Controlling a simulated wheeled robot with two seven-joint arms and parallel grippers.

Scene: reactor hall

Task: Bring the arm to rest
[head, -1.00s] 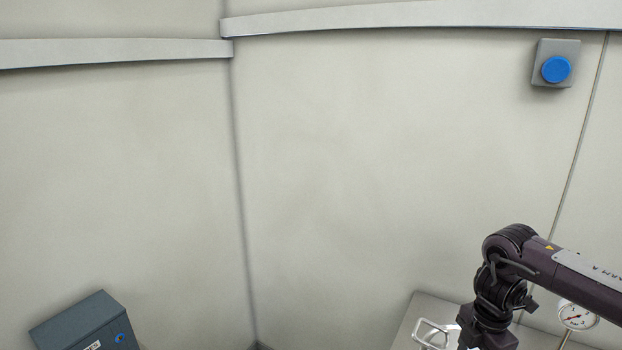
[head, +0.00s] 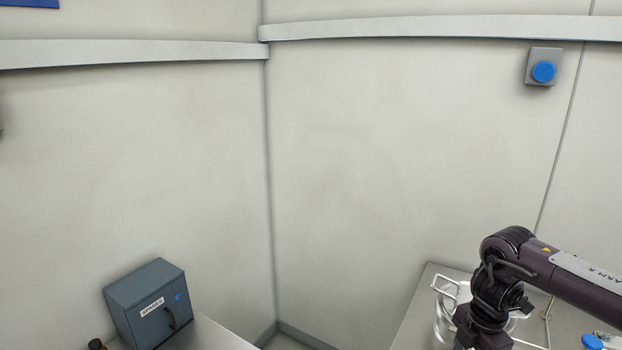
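My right arm (head: 575,282) comes in from the right edge. It bends at a dark joint and its wrist (head: 483,327) points down over a light grey worktop. The wrist runs out of the bottom of the head view, so the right gripper's fingers are not seen. My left arm and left gripper are not in view.
A pale worktop (head: 418,312) at lower right holds a white wire rack (head: 443,312), partly behind my wrist, and a blue round thing (head: 592,342). A blue-grey box labelled SPARES (head: 143,302) stands on a surface at lower left. A blue wall button (head: 543,71) is at upper right.

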